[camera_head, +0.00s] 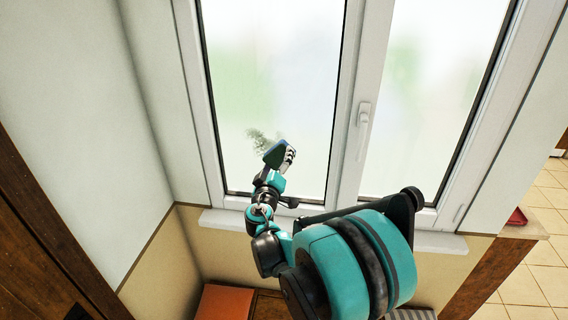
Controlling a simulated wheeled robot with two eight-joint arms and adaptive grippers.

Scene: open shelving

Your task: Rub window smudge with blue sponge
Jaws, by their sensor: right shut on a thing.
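The window (280,60) has white frames and two panes. A dark grey-green smudge (256,137) shows low on the left pane, partly hidden behind the sponge and my gripper. My right gripper (284,156) is in front of the lower left pane, shut on the blue sponge (274,153). The sponge is at the lower right edge of the smudge in the picture. I cannot tell whether it touches the glass. My left gripper is not in view.
A white handle (362,130) sits on the window's middle frame. A white sill (425,241) runs below, partly behind my arm. A wall stands close on the left. An orange-brown surface (223,303) and wooden furniture (490,275) are lower down.

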